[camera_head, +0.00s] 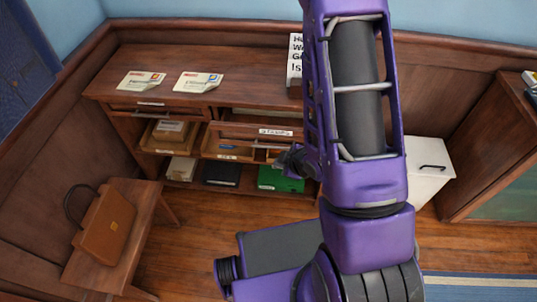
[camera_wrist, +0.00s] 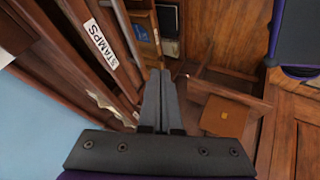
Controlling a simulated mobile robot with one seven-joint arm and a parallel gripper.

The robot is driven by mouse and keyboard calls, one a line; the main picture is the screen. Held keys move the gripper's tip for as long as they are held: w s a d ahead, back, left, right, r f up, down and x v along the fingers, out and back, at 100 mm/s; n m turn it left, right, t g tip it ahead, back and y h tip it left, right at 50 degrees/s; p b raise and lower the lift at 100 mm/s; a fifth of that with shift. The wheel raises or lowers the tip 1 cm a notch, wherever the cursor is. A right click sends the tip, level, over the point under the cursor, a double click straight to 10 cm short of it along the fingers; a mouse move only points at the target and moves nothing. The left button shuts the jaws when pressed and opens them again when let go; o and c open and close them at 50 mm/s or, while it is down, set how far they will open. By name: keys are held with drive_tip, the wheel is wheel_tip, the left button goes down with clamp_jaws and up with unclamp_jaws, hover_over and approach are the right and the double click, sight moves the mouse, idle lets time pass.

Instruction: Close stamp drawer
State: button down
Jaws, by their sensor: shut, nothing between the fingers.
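The stamp drawer (camera_head: 240,131) is in the right half of the wooden desk in the head view, with a white STAMPS label on its front. It appears pulled out, with a dark gap above its front. In the wrist view the label (camera_wrist: 102,45) shows close up on the left. My gripper (camera_head: 287,160) is low in front of the drawer's right part, partly hidden by my arm. In the wrist view my gripper's fingers (camera_wrist: 160,75) are together with nothing between them, to the right of the drawer front. Contact with the drawer cannot be told.
Below are open compartments with boxes (camera_head: 171,131), a dark binder (camera_head: 222,174) and a green item (camera_head: 280,180). Papers (camera_head: 198,82) lie on the desktop. A bench (camera_head: 140,215) with a brown bag (camera_head: 105,228) stands left; a white bin (camera_head: 428,170) stands right. Wood floor between is partly clear.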

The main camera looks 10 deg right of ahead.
drive_tip(key=w+a+f+b, duration=0.1)
drive_tip(key=w+f+b, duration=0.6)
drive_tip(key=w+b, duration=0.1)
drive_tip(key=shift+w+b, duration=0.3)
drive_tip(key=shift+w, duration=0.55)
